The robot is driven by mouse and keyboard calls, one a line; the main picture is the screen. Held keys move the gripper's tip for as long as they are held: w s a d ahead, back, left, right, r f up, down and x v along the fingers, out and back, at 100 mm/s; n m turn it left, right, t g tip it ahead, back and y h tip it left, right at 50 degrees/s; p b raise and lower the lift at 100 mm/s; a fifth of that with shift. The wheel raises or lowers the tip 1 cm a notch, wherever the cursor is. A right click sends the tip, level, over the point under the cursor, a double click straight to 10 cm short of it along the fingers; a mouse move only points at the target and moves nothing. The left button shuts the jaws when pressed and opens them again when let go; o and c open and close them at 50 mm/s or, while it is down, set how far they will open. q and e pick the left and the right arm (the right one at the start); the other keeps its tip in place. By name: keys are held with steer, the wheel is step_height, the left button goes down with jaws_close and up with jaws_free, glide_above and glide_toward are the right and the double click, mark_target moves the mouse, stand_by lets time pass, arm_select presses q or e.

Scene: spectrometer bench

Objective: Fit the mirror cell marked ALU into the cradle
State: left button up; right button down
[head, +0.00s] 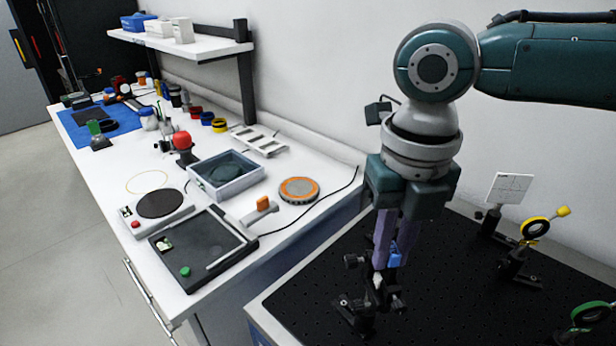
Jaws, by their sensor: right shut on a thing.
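My right gripper (392,262) points down over the black breadboard, with its two purple fingers close together. It is shut on a small blue piece (394,258), which looks like the mirror cell. The fingers hide most of it, and I cannot read any ALU mark. A black mount with knobs (356,308), which looks like the cradle, stands on the breadboard right below and around the fingertips. I cannot tell whether the blue piece touches it or is seated in it. My left gripper is not in view.
On the black breadboard (300,290), a white target card (508,188), a yellow-ringed mount (535,228) and a green-ringed mount (592,314) stand to the right. The white bench at left holds a grey tray (226,188), an orange-topped disc (299,189) and several coloured rings (219,125).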

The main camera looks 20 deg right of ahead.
steer(key=shift+f, duration=0.15)
steer(key=shift+f, duration=0.15)
stand_by(0.5)
steer(key=shift+f+b, duration=0.4)
steer(key=shift+f, duration=0.1)
steer(key=shift+d+f, duration=0.1)
stand_by(0.4)
steer(key=c, duration=0.8)
jaws_free()
steer(key=shift+f, duration=0.1)
steer(key=shift+o, duration=0.2)
